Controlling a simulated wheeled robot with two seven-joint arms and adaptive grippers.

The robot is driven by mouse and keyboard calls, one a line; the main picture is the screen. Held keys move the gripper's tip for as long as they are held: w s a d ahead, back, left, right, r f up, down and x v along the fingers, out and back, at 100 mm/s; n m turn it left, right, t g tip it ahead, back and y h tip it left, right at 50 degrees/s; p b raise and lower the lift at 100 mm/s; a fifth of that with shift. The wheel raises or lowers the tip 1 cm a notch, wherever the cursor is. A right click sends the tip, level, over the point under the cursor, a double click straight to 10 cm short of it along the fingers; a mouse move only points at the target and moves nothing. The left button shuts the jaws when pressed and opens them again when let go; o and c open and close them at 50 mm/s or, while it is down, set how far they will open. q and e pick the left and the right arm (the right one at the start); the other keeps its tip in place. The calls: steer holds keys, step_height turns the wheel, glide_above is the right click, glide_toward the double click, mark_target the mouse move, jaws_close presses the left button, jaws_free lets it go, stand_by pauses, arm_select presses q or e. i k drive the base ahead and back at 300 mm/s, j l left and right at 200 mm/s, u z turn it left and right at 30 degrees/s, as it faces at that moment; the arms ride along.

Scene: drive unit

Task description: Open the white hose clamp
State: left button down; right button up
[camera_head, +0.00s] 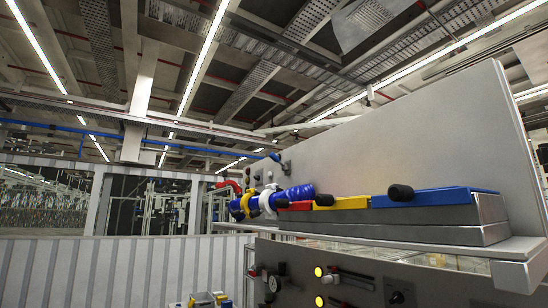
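The white hose clamp (268,201) sits around a blue corrugated hose (298,193) near the middle of the camera_head view. A yellow clamp (248,204) sits around the same hose just to its left. The clamp is small here, and I cannot tell whether its latch is open or shut. Neither of my grippers shows in this view.
A grey drive unit panel (420,135) rises behind a shelf (400,243). Red (297,206), yellow (352,202) and blue (440,196) blocks with black knobs lie right of the hose. Gauges and lit yellow buttons (318,271) are below. A ribbed wall (110,270) fills the lower left.

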mark_target(271, 215)
steer(key=l+u, duration=0.2)
steer(key=l, duration=0.45)
steer(key=k+l+u, duration=0.1)
steer(key=l+u, duration=0.15)
steer(key=l, duration=0.35)
steer(key=l+u, duration=0.2)
steer(key=l, duration=0.45)
steer(key=k+j, duration=0.25)
steer(key=j, duration=0.3)
steer(key=j+z, duration=0.3)
steer(key=j, duration=0.6)
steer(key=i+j+z, duration=0.15)
steer(key=j, duration=0.2)
steer(key=i+j+z, duration=0.1)
steer(key=j, duration=0.25)
steer(key=i+j+z, duration=0.15)
steer(key=j, duration=0.2)
steer(key=i+j+z, duration=0.35)
steer(key=i+j, duration=0.25)
steer(key=i, duration=0.1)
